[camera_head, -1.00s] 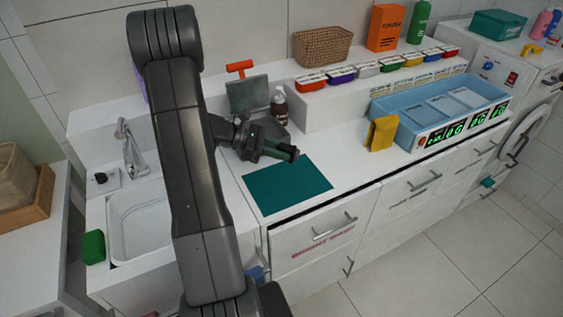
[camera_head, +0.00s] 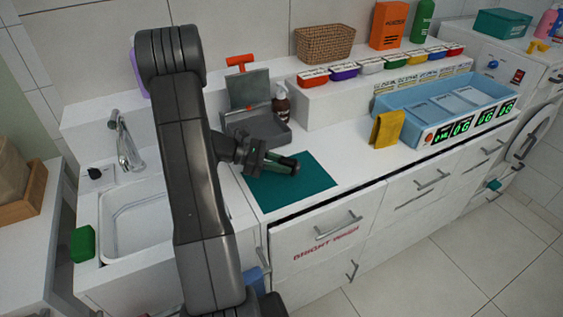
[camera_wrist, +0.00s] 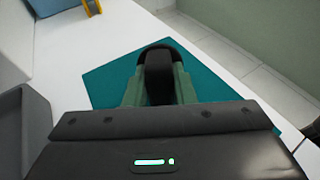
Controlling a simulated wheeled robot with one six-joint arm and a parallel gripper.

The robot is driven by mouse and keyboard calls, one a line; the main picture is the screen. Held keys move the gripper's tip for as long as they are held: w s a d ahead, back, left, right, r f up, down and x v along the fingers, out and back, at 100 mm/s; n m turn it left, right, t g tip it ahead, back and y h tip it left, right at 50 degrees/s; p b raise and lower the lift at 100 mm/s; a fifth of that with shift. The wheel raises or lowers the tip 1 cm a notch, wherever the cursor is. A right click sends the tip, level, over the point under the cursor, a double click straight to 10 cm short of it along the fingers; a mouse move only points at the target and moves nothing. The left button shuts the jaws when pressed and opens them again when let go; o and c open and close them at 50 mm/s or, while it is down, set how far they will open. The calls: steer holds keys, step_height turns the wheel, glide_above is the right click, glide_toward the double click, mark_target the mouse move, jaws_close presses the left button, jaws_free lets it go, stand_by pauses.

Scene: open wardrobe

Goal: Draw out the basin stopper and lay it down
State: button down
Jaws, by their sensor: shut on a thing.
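My gripper (camera_head: 285,165) is over the teal mat (camera_head: 310,183) on the white counter. It is shut on a black rounded thing, which looks like the stopper (camera_wrist: 158,70); the wrist view shows it between the two greenish fingers. Its lower part is hidden, so I cannot tell whether it touches the mat (camera_wrist: 105,90). The white basin (camera_head: 135,222) is at left with its faucet (camera_head: 128,150); my arm covers part of it, and its drain is not visible.
A grey tray (camera_head: 270,137) and a brown bottle (camera_head: 281,103) stand behind the mat. A green sponge (camera_head: 83,244) is at the basin's left. Counter between mat and bin is clear.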

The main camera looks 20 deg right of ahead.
steer(key=shift+f, duration=0.65)
steer(key=c, duration=0.8)
jaws_free()
steer(key=shift+r, duration=0.1)
steer(key=a+r+p, duration=0.1)
steer(key=r, duration=0.1)
steer(key=w+a+r+p, duration=0.1)
steer(key=r+p, duration=0.1)
steer(key=a+r+p, duration=0.1)
steer(key=r, duration=0.1)
steer(key=shift+w+a, duration=0.2)
steer(key=shift+w, duration=0.15)
